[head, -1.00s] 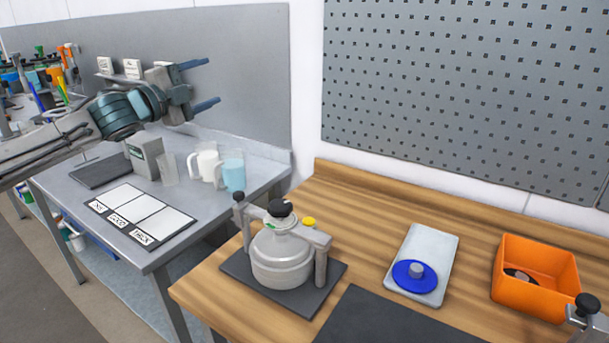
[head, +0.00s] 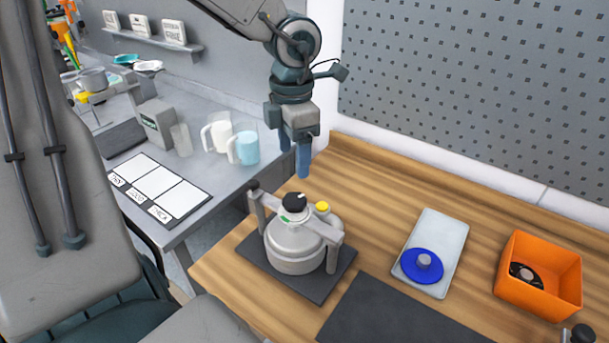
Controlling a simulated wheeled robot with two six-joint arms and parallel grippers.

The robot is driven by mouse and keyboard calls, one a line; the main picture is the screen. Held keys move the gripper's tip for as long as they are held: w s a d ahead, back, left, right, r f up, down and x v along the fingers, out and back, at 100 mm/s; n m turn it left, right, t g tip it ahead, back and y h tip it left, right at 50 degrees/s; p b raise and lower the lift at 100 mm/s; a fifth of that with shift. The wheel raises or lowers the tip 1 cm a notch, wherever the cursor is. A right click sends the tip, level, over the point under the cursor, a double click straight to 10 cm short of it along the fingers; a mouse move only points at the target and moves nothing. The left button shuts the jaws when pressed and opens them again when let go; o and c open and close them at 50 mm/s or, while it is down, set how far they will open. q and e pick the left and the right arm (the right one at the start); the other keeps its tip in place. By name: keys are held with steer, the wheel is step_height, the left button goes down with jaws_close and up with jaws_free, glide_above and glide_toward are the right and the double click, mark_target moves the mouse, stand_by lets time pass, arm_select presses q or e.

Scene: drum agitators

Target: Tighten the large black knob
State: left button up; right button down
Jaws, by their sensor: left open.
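The large black knob (head: 294,202) sits on top of a grey metal drum vessel (head: 292,250) with a clamp frame. The vessel stands on a dark mat (head: 258,258) on the wooden bench. A smaller black knob (head: 253,185) tops the left post of the frame, and a yellow cap (head: 322,207) sits behind the large knob. My left gripper (head: 294,160) is open and empty, with its blue fingers pointing down. In the picture it is just above the large knob, apart from it. My right gripper is not in view.
A pale tray (head: 450,244) holds a blue disc with a grey knob (head: 423,265). An orange bin (head: 540,300) with a dark part inside stands at right. Two jugs (head: 246,148) stand on the grey table at left. A dark mat (head: 395,318) lies in front.

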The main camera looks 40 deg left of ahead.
arm_select(q)
steer(key=b, duration=0.6)
glide_above(295, 199)
step_height(295, 199, down, 6)
steer(key=shift+f, duration=0.15)
steer(key=shift+a+f+p, duration=0.1)
steer(key=shift+f+p, duration=0.45)
steer(key=shift+f, duration=1.65)
steer(key=c, duration=1)
